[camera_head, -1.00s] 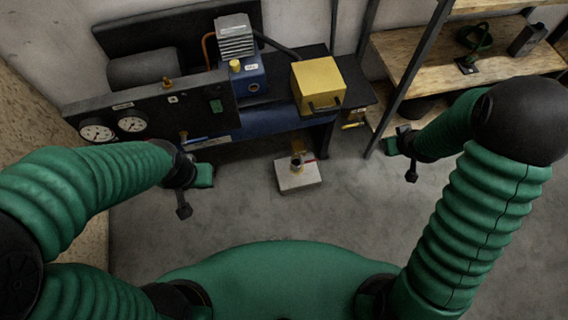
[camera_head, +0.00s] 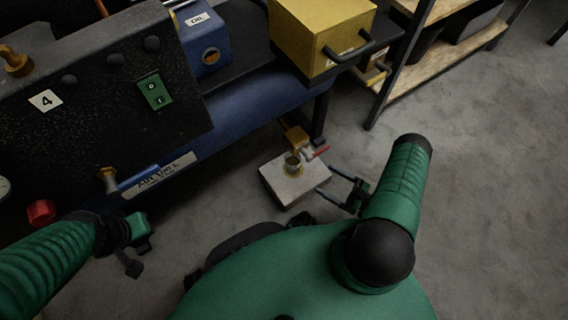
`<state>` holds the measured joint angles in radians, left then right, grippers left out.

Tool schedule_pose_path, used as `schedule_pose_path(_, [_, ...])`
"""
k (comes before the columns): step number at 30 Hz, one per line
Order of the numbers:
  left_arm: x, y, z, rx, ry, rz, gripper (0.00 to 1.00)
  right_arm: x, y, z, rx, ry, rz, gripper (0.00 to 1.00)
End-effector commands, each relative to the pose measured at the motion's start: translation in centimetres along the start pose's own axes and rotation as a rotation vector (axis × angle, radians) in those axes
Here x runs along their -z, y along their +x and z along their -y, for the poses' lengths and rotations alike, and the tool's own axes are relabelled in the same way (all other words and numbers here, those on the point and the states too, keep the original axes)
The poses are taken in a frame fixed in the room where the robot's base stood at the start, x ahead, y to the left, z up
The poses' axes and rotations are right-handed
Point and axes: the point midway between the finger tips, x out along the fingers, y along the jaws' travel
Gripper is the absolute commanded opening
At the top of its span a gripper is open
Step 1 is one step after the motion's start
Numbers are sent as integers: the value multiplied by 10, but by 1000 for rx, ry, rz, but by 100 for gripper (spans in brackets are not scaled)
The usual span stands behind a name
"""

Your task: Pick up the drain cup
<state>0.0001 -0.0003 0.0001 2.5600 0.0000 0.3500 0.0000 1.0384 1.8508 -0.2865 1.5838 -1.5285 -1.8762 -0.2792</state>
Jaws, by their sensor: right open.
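The drain cup (camera_head: 292,161) is a small metallic cup. It stands upright on a pale grey block (camera_head: 283,188) on the floor, below a brass valve (camera_head: 296,138) with a red handle (camera_head: 320,152). My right gripper (camera_head: 324,180) is open, its two thin dark fingers apart at the right edge of the block. The fingers point toward the cup but do not enclose it. My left gripper (camera_head: 133,254) is at the lower left, away from the cup; its finger opening cannot be made out.
A blue tank (camera_head: 240,124) and a dark panel (camera_head: 110,90) stand at the left and back. A yellow box (camera_head: 309,40) sits above the valve. A dark bench leg (camera_head: 320,115) stands close behind the block. Wooden shelving (camera_head: 430,70) is at the back right. The right floor is clear.

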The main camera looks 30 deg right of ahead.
Motion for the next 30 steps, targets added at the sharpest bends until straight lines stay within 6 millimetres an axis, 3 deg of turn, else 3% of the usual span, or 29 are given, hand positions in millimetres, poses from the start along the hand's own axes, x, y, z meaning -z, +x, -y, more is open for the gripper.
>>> schedule_pose_path(9, [0, 1, 0, 0, 0, 0, 0, 1, 82, 0, 2, -4, 4, 77])
schedule_pose_path(16, [-2, 7, 0, 0, 0, 0, 0, -3, 110, -3, 1, -3, 3, 77])
schedule_pose_path(22, [-4, 16, 0, 0, 0, 1, 0, -5, 145, -8, 2, -2, 3, 77])
schedule_pose_path(30, [-4, 16, 0, 0, 0, 0, 0, -4, 152, -8, 0, -2, 5, 77])
